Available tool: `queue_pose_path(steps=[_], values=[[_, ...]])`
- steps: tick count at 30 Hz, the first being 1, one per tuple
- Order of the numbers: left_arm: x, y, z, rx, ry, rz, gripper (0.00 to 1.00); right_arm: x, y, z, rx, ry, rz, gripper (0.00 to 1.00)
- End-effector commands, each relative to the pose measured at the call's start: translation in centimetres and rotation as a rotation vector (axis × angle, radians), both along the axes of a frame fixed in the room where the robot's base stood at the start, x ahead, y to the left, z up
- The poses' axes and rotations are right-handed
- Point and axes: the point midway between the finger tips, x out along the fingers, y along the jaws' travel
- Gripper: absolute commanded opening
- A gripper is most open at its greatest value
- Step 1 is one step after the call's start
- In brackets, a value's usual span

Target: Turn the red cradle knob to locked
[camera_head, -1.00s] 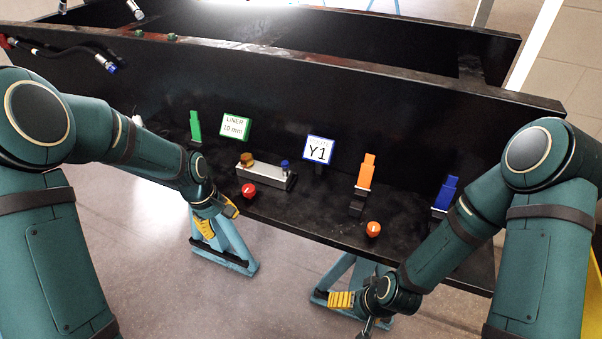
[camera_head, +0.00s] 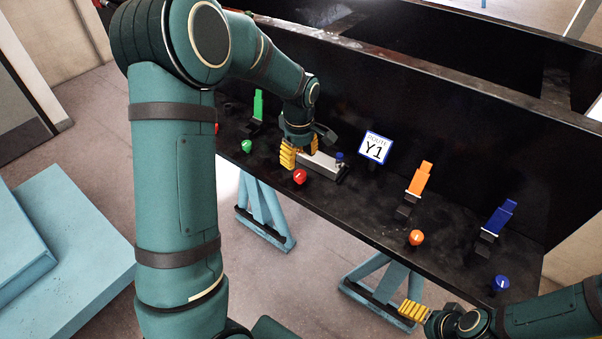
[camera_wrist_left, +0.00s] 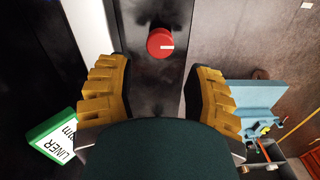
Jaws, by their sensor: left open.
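The red knob (camera_head: 300,177) stands at the front of the black shelf (camera_head: 370,215), beside a pale metal block (camera_head: 325,168). In the left wrist view the red knob (camera_wrist_left: 160,41) shows from above, with a white mark pointing right. My left gripper (camera_head: 299,152) is close to the knob, just behind it in the head view. In the left wrist view its yellow fingers (camera_wrist_left: 164,72) are open and empty, spread below the knob in the picture and not touching it. My right gripper (camera_head: 413,311) is low in front of the shelf; its opening is unclear.
Green (camera_head: 247,146), orange (camera_head: 416,237) and blue (camera_head: 501,283) knobs line the front edge. Upright orange (camera_head: 420,178) and blue (camera_head: 499,216) pieces and a Y1 sign (camera_head: 374,147) stand behind. A LINER sign (camera_wrist_left: 55,140) is near the left finger in the wrist view.

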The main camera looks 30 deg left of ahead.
Motion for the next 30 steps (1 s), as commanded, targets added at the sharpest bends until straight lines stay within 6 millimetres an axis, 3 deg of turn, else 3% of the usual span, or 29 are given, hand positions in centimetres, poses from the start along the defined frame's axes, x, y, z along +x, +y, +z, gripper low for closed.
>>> queue_pose_path(steps=[6,12,25,29,30], values=[[-0.1,0.0,-4.1,0.000,0.003,-0.002,0.52,0.0,0.0,0.0,0.000,0.000,0.000,0.88],[0.0,0.0,-6.4,-0.001,0.001,0.000,0.52,0.0,0.0,0.1,0.000,0.000,0.000,0.88],[0.0,0.0,-7.0,0.000,-0.001,-0.001,0.51,0.0,0.0,0.1,0.000,0.000,0.000,0.88],[0.0,0.0,-7.0,0.000,-0.001,-0.001,0.06,0.0,0.0,0.1,0.000,0.000,0.000,0.88],[0.0,0.0,-7.0,0.000,-0.001,-0.001,0.00,0.0,0.0,0.1,0.000,0.000,0.000,0.88]])
